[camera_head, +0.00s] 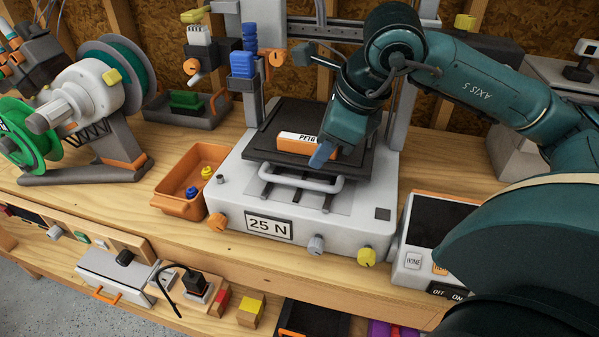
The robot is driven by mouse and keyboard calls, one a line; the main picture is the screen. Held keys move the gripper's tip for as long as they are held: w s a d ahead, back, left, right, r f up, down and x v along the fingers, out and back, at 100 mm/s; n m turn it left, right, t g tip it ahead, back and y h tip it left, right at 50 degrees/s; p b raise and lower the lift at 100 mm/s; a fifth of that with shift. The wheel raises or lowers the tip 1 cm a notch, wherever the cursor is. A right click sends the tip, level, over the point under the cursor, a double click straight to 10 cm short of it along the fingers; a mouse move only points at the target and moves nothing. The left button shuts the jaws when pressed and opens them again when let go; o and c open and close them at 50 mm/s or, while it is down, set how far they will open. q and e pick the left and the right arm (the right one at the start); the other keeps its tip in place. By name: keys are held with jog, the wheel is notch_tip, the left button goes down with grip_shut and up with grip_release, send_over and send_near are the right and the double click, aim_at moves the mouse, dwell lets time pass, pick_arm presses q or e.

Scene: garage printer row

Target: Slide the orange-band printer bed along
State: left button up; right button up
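A white printer (226,190) stands on the wooden bench, its front marked "25 N". Its black bed (270,160) carries an orange and white block (296,141) marked "PETG". A pale bar handle (290,180) runs along the bed's front. My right gripper (322,156) reaches down from the right over the bed. A blue fingertip shows beside the block's right end, above and behind the handle. I cannot tell whether it touches anything, or how the fingers stand, as the wrist hides them. My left gripper is not in view.
An orange bin (178,207) with small coloured parts stands close to the printer's left. A spool holder (90,150) stands further left. A white control box (412,262) stands at the printer's right, partly behind my arm. Bare bench lies in front of the spool holder.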

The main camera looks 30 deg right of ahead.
aim_at(299, 181)
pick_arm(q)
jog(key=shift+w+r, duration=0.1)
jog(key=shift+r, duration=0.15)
pick_arm(e)
jog(key=x, duration=0.9)
jog(key=shift+w+a+f, duration=0.1)
jog(key=shift+f, duration=0.2)
grip_shut()
